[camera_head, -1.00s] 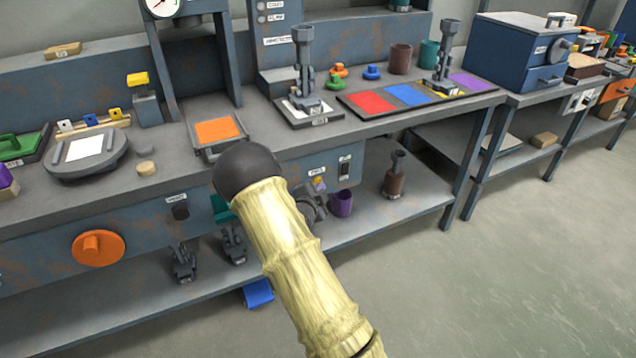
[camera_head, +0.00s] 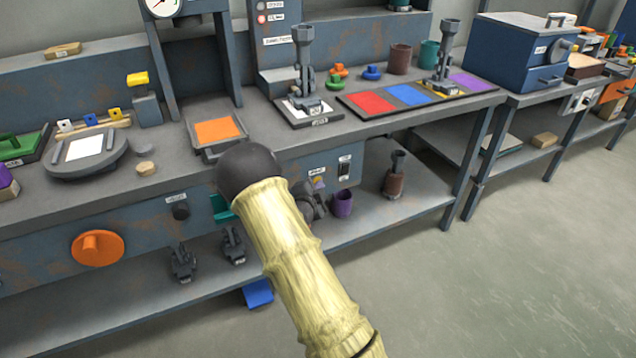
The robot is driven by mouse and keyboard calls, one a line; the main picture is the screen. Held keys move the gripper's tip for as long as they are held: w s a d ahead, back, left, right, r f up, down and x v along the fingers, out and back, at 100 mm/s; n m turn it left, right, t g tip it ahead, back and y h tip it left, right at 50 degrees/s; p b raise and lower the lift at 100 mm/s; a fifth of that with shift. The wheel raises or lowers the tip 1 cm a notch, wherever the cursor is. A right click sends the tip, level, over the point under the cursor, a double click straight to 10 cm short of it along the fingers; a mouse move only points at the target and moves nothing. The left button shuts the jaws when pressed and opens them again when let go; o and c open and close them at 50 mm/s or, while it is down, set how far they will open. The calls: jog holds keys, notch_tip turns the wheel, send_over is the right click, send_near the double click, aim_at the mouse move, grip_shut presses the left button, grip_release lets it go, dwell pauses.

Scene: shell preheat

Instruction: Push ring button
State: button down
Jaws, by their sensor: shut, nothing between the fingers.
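A small purple and yellow button (camera_head: 318,183) sits under a white label on the bench's front panel, right of my arm. I take it for the ring button, but the label is too blurred to read. My gripper (camera_head: 313,202) seems to be the dark grey shape just below and left of it, mostly hidden behind my pale arm link. It is shut and empty. I cannot tell whether it touches the button. On the upright panel, the lower round lamp (camera_head: 261,19) shows red and the upper lamp (camera_head: 261,5) is pale.
A dark switch (camera_head: 344,172) is right of the button, and a black knob (camera_head: 181,211) and orange wheel (camera_head: 97,248) are left. The floor at right is clear.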

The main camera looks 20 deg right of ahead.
jog(key=shift+s, duration=0.85)
jog(key=shift+s, duration=0.1)
jog(key=s+b, duration=0.1)
jog(key=s, duration=0.3)
jog(key=shift+s+d+b, duration=0.1)
jog(key=shift+s+b, duration=0.25)
jog(key=shift+s, duration=0.05)
dwell(0.7)
